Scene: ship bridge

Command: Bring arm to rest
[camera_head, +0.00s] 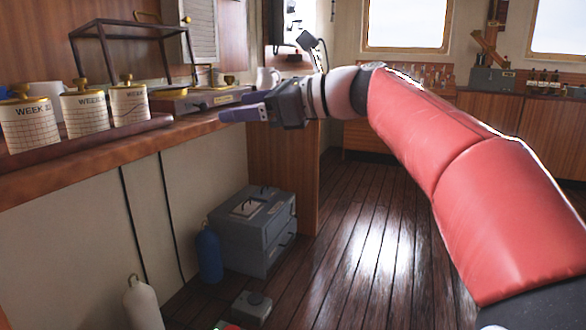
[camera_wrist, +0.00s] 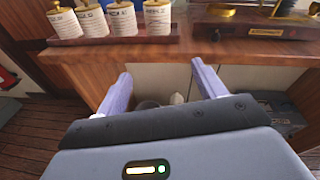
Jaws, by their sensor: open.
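My gripper (camera_head: 243,109) is at the end of my red-sleeved arm, which reaches from the lower right to the upper middle in the head view. It points left, close to the front edge of the wooden counter (camera_head: 75,175). In the wrist view my gripper (camera_wrist: 158,85) has its two purple fingers spread wide apart. Nothing is between them, and the counter's front edge (camera_wrist: 215,50) lies beyond the fingertips. The head view does not show clearly whether the gripper touches the counter.
Several labelled white canisters (camera_head: 83,110) stand on a tray on the counter, with a dark open frame (camera_head: 100,35) behind. A grey case (camera_head: 253,230), a blue bottle (camera_head: 208,255) and a white bottle (camera_head: 142,303) stand below. The plank floor (camera_head: 375,230) is clear on the right.

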